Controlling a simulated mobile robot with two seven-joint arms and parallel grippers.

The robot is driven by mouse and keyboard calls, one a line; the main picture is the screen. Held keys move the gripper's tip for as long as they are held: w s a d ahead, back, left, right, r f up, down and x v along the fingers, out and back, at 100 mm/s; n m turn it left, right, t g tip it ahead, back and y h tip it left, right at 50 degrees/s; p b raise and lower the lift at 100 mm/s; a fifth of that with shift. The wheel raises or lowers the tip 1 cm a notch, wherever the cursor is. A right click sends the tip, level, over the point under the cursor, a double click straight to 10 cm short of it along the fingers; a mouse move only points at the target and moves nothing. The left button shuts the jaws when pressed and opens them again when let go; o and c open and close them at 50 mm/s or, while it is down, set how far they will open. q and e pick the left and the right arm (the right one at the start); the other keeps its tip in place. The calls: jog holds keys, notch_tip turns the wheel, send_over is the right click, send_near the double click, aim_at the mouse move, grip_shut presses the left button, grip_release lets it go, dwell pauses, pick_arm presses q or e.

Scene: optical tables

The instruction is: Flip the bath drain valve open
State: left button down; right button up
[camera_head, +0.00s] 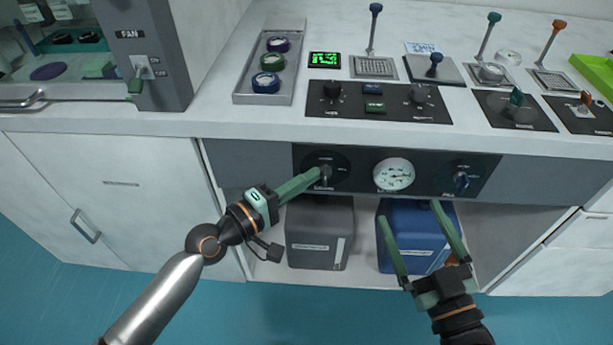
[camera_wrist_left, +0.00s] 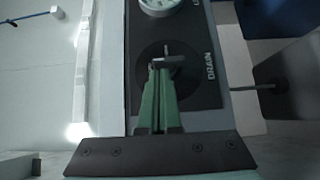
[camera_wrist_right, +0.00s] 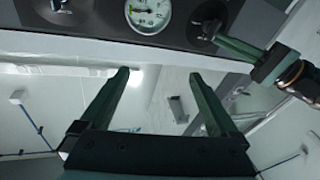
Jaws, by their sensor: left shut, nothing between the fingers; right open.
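The drain valve (camera_head: 325,172) is a small lever on a round black disc at the left of the dark front panel. In the left wrist view its lever (camera_wrist_left: 168,50) stands beside the printed word DRAIN. My left gripper (camera_head: 314,175) is shut and empty, its green fingertips right at the lever. I cannot tell whether they touch it. The valve's disc (camera_wrist_right: 206,22) is partly hidden behind the left fingers in the right wrist view. My right gripper (camera_head: 410,211) is open and empty, low in front of the shelf under the panel.
A round gauge (camera_head: 394,175) and a blue-handled valve (camera_head: 461,181) share the panel. Below, a grey canister (camera_head: 319,235) and a blue canister (camera_head: 416,238) stand in the open shelf, the blue one behind my right gripper. Switches and levers stand on the counter (camera_head: 215,105) above.

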pick_arm(q)
jog(key=p, duration=0.2)
jog(key=m+p, duration=0.1)
jog(key=p, duration=0.1)
jog(key=shift+d+r+g+y, duration=0.1)
jog(key=shift+r+g+y, duration=0.15)
jog(key=shift+g+y, duration=0.15)
pick_arm(e)
jog(key=s+f+m+g+h, duration=0.1)
jog(key=s+f+g, duration=0.3)
jog(key=f, duration=0.6)
jog(key=s+f+m+g+h, duration=0.1)
jog(key=s+f+g, duration=0.3)
jog(key=f, duration=0.6)
jog(key=shift+f+m+g+h, duration=0.2)
jog(key=shift+m+g+h, duration=0.25)
jog(key=shift+g, duration=0.35)
pick_arm(q)
jog(key=shift+r+y+p, duration=0.15)
jog(key=shift+y+p, duration=0.15)
jog(key=shift+p, duration=0.85)
pick_arm(e)
jog(key=shift+w+a+r, duration=0.1)
jog(key=shift+a+r, duration=0.1)
jog(key=shift+r, duration=0.7)
